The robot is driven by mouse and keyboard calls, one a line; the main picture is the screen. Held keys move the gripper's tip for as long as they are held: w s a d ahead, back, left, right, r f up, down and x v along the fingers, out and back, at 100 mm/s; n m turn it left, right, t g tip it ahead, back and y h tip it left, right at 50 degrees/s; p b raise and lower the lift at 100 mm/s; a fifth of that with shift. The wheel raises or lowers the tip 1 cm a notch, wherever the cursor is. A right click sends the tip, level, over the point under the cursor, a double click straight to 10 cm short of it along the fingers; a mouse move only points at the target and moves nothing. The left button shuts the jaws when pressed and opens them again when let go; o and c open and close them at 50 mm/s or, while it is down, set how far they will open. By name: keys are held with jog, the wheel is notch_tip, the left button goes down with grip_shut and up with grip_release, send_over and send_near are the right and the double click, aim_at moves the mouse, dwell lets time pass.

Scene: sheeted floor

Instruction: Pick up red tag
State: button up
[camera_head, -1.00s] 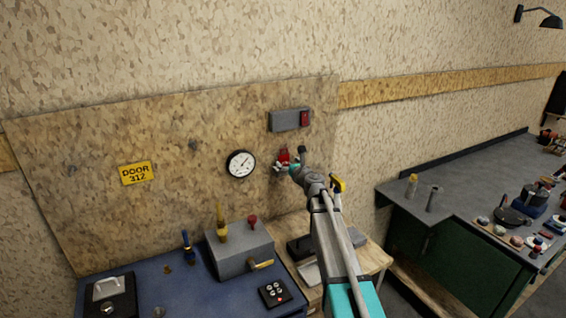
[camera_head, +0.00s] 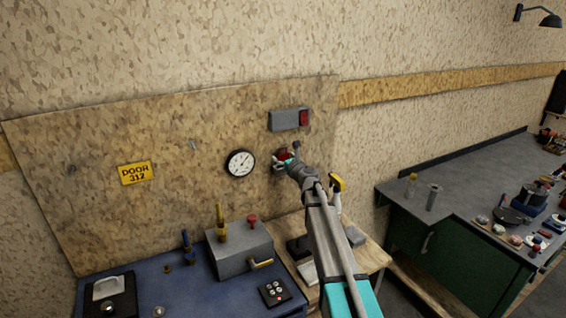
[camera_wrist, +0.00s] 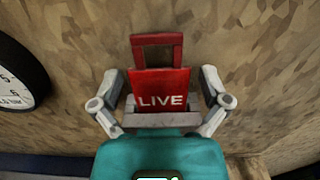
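In the wrist view the red tag (camera_wrist: 160,88) stands upright, with a rectangular loop on top and the word LIVE in white. My gripper (camera_wrist: 161,92) is open, with one grey finger on each side of the tag and a visible gap on both sides. A grey bar crosses the tag's lower edge and hides what is below. In the head view my gripper (camera_head: 284,161) is at the board and covers much of the tag.
A grey box (camera_head: 289,119) with a red switch is just above my gripper. A round gauge (camera_head: 240,163) is close on its left. A blue bench (camera_head: 190,295) with a grey box and knobs stands below. A grey-topped counter (camera_head: 460,180) is at the right.

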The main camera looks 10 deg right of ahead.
jog(key=c, duration=0.6)
jog(key=shift+r, duration=0.1)
jog(key=shift+c, duration=0.2)
notch_tip(320, 180, up, 2)
jog(key=p, duration=0.2)
jog(key=shift+r+p, duration=0.2)
jog(key=shift+p, duration=0.15)
jog(key=s+a+r+p, duration=0.1)
jog(key=s+r+p, duration=0.9)
jog(key=s, duration=0.4)
jog(key=shift+a+r, duration=0.2)
jog(key=shift+a, duration=0.05)
